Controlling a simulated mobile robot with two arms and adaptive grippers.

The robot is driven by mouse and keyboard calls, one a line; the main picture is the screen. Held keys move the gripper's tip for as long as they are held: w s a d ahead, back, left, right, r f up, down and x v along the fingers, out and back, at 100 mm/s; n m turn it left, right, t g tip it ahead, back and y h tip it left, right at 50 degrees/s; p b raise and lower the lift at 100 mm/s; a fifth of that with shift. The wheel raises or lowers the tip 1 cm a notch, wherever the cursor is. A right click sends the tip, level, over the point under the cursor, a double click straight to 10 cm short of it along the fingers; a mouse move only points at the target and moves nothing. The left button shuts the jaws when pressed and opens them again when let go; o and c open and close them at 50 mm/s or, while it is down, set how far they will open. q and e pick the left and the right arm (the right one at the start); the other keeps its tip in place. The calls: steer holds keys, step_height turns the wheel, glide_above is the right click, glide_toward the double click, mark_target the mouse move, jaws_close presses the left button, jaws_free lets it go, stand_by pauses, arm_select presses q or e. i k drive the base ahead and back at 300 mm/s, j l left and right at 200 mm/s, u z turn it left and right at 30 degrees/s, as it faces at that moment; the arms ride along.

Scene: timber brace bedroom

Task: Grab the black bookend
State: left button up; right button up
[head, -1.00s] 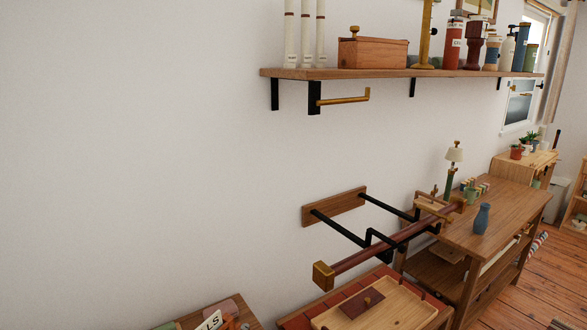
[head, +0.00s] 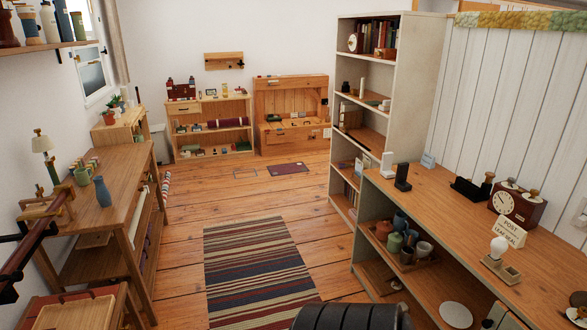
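A black upright piece with a small foot, which looks like the black bookend (head: 403,177), stands on the long wooden counter (head: 450,215) at the right. A similar white upright piece (head: 387,165) stands just behind it to the left. Neither of my grippers is in view.
On the counter are a black tray-like holder (head: 468,190), a brown clock (head: 517,205), a small sign (head: 505,232) and a bulb-shaped lamp (head: 497,247). A tall white bookcase (head: 411,90) stands behind. A striped rug (head: 250,260) lies on open floor between counter and left workbench (head: 115,185).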

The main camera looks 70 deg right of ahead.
mark_target(401, 183)
steer(key=z, duration=3.1)
steer(key=i+j+z, duration=0.15)
steer(key=i, duration=0.25)
